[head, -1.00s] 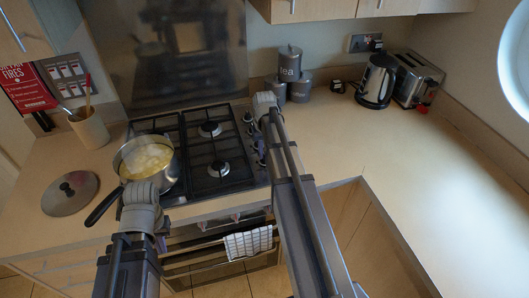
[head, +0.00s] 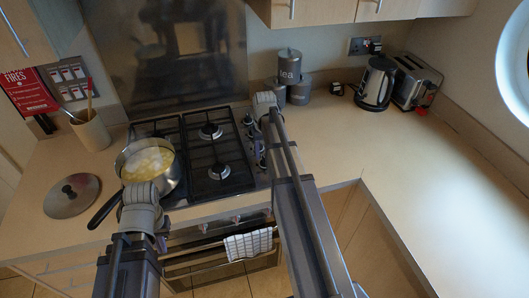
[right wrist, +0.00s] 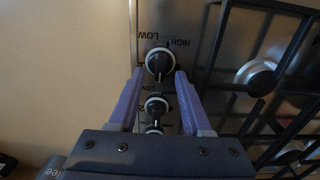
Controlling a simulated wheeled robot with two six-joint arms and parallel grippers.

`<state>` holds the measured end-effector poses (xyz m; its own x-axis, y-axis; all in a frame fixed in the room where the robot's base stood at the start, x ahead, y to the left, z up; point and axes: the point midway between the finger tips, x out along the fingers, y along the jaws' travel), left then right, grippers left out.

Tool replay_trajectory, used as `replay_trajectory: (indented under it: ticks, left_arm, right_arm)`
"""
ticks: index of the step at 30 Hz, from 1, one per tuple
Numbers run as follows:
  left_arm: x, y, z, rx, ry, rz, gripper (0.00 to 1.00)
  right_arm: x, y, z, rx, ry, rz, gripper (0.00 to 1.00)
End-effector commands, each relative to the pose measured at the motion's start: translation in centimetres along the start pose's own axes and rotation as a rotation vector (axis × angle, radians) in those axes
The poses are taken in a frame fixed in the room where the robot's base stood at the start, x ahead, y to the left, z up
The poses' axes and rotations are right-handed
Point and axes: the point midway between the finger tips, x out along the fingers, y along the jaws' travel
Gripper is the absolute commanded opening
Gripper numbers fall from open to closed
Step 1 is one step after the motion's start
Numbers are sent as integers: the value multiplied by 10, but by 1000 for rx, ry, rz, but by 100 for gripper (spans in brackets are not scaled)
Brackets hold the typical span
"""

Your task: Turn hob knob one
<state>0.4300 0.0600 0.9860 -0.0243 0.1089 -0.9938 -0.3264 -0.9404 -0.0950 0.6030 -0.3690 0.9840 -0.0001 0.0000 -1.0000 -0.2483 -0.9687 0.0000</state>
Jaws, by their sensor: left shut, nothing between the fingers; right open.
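The hob (head: 197,180) has a row of dark knobs along its right edge, partly hidden by my right arm in the head view. In the right wrist view, a knob (right wrist: 159,62) with a pale ring sits between my right gripper's (right wrist: 160,74) two open fingers, apart from both. LOW and HIGH are printed beside it. More knobs (right wrist: 156,106) line up nearer the gripper's body. I cannot tell which is knob one. My left gripper (head: 141,194) is shut and empty near the pan handle; its fingertips are mostly hidden.
A pan (head: 170,181) of yellowish food stands on the hob's left burners, its handle (head: 104,208) toward me. A lid (head: 71,195) and utensil pot (head: 91,131) are left. Canisters (head: 289,66), a kettle (head: 376,82) and toaster (head: 415,80) are behind. The right worktop (head: 440,190) is clear.

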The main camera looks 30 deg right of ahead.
Motion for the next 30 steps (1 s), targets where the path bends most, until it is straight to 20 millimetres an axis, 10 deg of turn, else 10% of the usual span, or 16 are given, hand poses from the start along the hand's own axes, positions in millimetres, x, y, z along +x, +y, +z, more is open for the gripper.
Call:
replay_trajectory:
  ticks: [12,30]
  left_arm:
    - [-58,-6,3,1,0,0,0]
    - [-62,-6,4,0,0,0,0]
  right_arm:
    - [-58,0,0,0,0,0,49]
    - [-62,0,0,0,0,0,49]
